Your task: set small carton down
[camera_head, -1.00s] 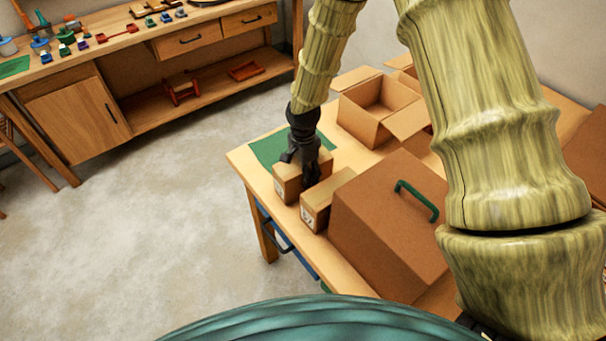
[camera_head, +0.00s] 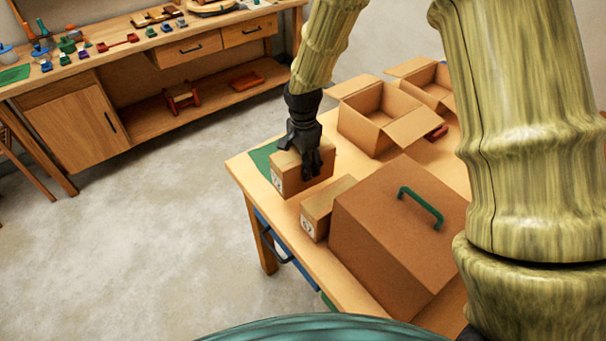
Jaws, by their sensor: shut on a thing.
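My gripper (camera_head: 311,167) is shut on a small carton (camera_head: 289,180), a brown box with a pale label on its end. The fingers reach over its top and near side. The carton is upright over the near left part of the table, by a green mat (camera_head: 263,158) that it partly covers. I cannot tell whether its underside touches the surface. A second small carton (camera_head: 318,213) lies just in front of it, with a gap between them.
A large brown box (camera_head: 390,230) with a green handle (camera_head: 421,208) stands beside the second carton. Open boxes (camera_head: 362,133) stand behind on the wooden table (camera_head: 252,187), with a red item (camera_head: 436,133) near them. A workbench (camera_head: 120,60) is across the floor.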

